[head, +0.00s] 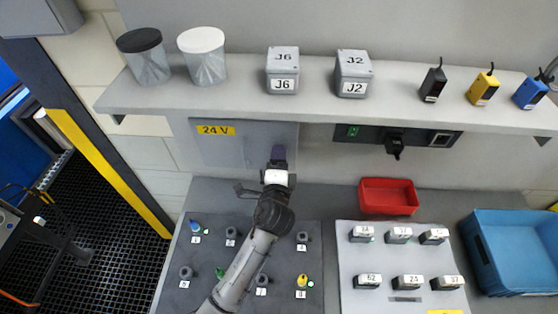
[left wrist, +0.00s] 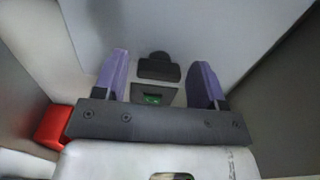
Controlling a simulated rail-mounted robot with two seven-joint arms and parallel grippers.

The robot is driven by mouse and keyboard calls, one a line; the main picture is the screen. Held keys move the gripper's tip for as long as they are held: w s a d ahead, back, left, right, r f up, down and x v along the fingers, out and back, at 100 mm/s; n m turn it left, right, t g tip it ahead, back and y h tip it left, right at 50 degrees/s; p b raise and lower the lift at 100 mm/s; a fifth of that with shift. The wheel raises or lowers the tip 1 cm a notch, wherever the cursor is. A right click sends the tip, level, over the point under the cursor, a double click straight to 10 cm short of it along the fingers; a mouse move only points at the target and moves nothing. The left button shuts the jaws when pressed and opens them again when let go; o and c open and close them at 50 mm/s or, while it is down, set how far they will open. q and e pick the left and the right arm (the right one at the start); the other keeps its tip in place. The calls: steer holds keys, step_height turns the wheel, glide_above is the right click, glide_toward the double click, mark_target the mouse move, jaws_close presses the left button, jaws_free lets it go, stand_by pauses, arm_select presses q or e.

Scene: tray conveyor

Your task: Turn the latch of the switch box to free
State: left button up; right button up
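The switch box (head: 222,150) is a grey box under the shelf with a yellow "24 V" label. My left gripper (head: 278,155) is in front of its right part in the head view, and it hides what lies behind. In the left wrist view, the two purple fingers of my left gripper (left wrist: 160,85) stand wide apart with nothing held. A dark knob, which looks like the latch (left wrist: 158,67), shows beyond and between them, apart from both. A small grey plate with a green mark (left wrist: 152,99) shows just nearer than the knob. My right gripper is out of view.
A shelf (head: 320,101) with jars and small boxes runs above. A dark strip (head: 425,138) with a black plug is right of the switch box. A red bin (head: 388,196) and a blue crate (head: 515,250) stand on the table. Pegboard items (head: 185,272) lie around my left arm.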

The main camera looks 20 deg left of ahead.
arm_select(q)
steer(key=shift+o, duration=0.5)
steer(key=b+v, duration=0.1)
steer(key=v, duration=1.2)
steer(key=shift+s, duration=0.35)
steer(key=shift+d, duration=0.15)
steer(key=shift+d, duration=0.1)
